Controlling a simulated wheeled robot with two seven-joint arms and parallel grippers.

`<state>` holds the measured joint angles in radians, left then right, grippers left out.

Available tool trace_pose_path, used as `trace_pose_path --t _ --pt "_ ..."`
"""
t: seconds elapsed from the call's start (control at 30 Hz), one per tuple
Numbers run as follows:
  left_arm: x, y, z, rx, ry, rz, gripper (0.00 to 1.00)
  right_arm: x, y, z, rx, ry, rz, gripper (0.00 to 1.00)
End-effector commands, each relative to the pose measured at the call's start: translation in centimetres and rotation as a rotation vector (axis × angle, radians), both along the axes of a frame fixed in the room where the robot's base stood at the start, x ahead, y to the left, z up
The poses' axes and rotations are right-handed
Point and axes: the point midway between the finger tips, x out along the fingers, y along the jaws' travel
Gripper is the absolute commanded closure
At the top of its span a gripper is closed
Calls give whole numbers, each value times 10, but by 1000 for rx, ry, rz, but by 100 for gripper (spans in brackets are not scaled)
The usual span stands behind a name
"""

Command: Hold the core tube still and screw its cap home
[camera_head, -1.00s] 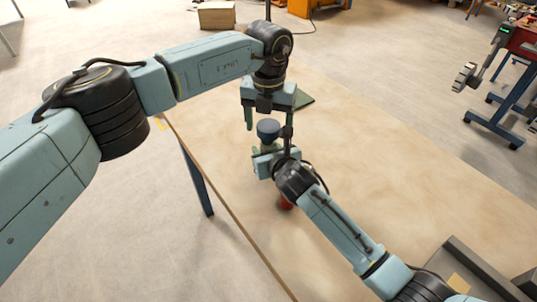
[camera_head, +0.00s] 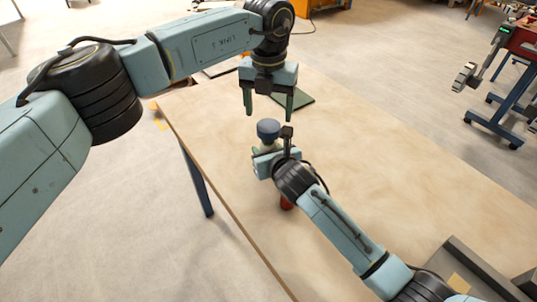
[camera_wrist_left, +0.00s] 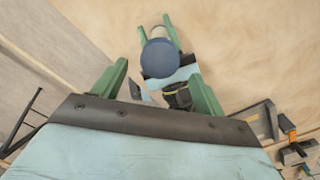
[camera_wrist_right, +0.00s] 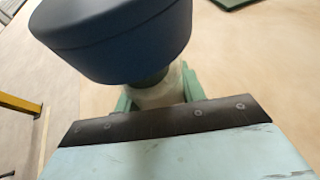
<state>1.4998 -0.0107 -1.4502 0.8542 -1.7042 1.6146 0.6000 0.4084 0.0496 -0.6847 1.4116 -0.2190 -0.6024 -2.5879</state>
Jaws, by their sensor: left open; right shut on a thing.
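The core tube (camera_wrist_right: 160,92) is pale and stands upright in my right gripper (camera_wrist_right: 158,96), whose green fingers are shut around it. Its dark blue cap (camera_head: 268,129) sits on the tube's top. The cap is large in the right wrist view (camera_wrist_right: 115,35), where it hides much of the tube. I cannot tell how far it is threaded. My left gripper (camera_head: 268,112) is open and empty, pointing down above the cap and apart from it. In the left wrist view the cap (camera_wrist_left: 160,57) shows beyond and between the open fingers.
The sandy-coloured bed (camera_head: 400,190) is mostly bare, with its edge running down the left. A dark green flat pad (camera_head: 300,102) lies behind the tube. A red thing (camera_head: 286,203) is partly hidden by my right arm. A dark grey tray edge (camera_head: 480,265) is at lower right.

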Motion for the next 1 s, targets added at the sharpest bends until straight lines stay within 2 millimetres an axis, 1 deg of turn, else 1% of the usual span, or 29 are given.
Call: trace_pose_path --t 0.13,0.4,0.5,0.6,0.87,1.0 --pt "0 -1 6 -2 -2 78 28 0 0 -1 -2 1 -1 100" --pt "0 -1 29 -1 -1 396 28 0 0 -1 -2 1 -1 100" --pt "0 0 33 -1 0 466 28 0 0 -1 -2 1 -1 100" --pt "0 0 35 0 0 495 28 0 0 -1 -2 1 -1 100" --pt "0 0 34 0 0 496 28 0 0 -1 -2 1 -1 100" --pt "0 0 27 0 2 495 28 0 0 -1 -2 1 -1 100"
